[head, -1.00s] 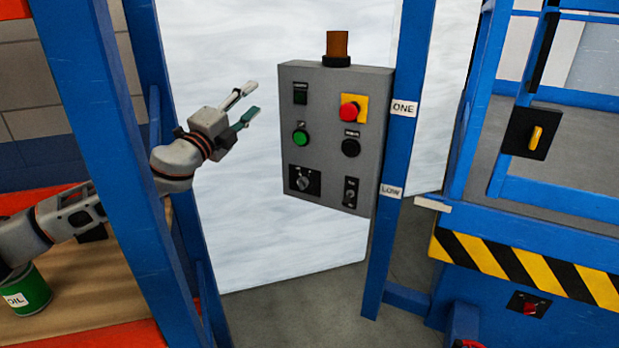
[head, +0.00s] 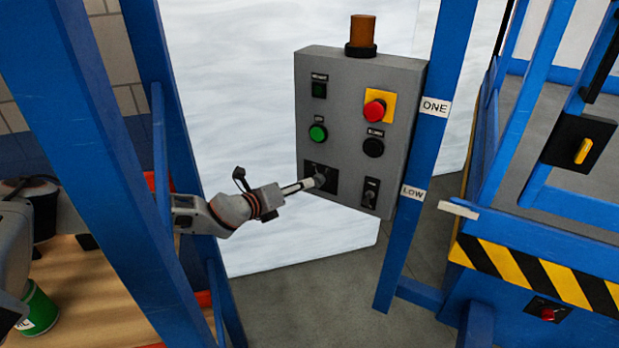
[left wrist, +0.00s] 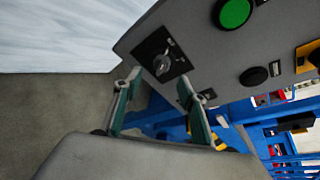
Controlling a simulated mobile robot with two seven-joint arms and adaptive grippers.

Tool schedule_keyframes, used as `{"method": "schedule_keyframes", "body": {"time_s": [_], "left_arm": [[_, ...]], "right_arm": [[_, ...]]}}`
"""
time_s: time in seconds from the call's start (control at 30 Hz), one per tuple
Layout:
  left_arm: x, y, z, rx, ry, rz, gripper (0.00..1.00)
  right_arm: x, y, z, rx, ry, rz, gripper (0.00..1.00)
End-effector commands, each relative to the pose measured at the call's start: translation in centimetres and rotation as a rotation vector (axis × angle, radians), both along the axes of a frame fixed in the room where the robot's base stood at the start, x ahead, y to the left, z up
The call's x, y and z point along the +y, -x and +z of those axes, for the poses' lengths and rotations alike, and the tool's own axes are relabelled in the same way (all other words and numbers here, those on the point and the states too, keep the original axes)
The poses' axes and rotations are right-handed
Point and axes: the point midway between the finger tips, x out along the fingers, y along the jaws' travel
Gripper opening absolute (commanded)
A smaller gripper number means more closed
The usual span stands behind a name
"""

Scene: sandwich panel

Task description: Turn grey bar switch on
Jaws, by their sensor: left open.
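The grey control box (head: 345,120) hangs beside a blue post. Its grey bar switch, a round knob with a bar on a black plate, sits at the lower left (head: 321,180) and also shows in the left wrist view (left wrist: 160,61). My left gripper (head: 312,183) is at that switch, and its fingertips partly hide the knob in the head view. In the left wrist view the open fingers (left wrist: 158,82) point at the switch, with the knob just beyond the gap between them. I cannot tell whether they touch it. My right gripper is not in view.
The box also carries a green button (head: 318,133), a red button on yellow (head: 375,108), a black button (head: 373,147) and a small switch (head: 370,194). Blue posts (head: 432,140) stand right of the box and around my left arm. A green can (head: 38,308) stands lower left.

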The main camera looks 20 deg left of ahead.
Motion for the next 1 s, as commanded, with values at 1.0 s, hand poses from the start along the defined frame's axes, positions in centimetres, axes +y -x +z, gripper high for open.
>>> {"method": "schedule_keyframes", "body": {"time_s": [1.0], "left_arm": [[-2.4, -6.7, -2.1, -0.001, 0.001, 0.000, 0.31]], "right_arm": [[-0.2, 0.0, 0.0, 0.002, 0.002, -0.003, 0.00]]}}
